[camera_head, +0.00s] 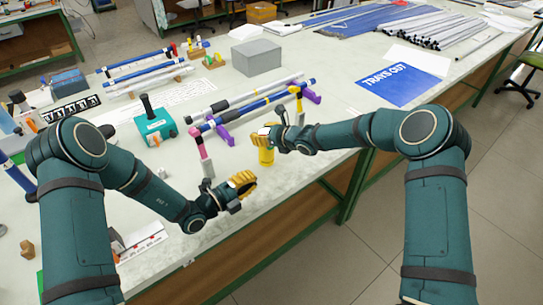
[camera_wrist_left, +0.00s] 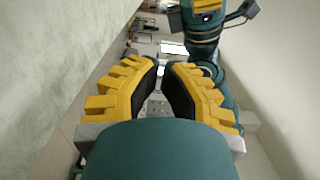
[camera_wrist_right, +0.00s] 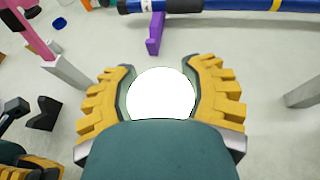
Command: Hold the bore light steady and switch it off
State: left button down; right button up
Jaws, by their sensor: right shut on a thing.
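A pink-topped post (camera_head: 203,155) stands left of the light. Behind are rods on purple supports (camera_head: 309,94), a teal tool (camera_head: 155,126) and a grey box (camera_head: 256,57). A blue sheet (camera_head: 402,84) lies to the right. The green-edged bench ends just in front of both grippers.

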aim_at(271, 147)
pick_arm(q)
jog(key=shift+d, duration=0.1)
jog(key=x, duration=0.9)
jog(key=shift+d, duration=0.2)
jog(key=w, duration=0.3)
jog(key=shift+w+a, duration=0.1)
jog(key=shift+a, duration=0.25)
jog(key=shift+w+a, duration=0.25)
jog(key=shift+w, duration=0.25)
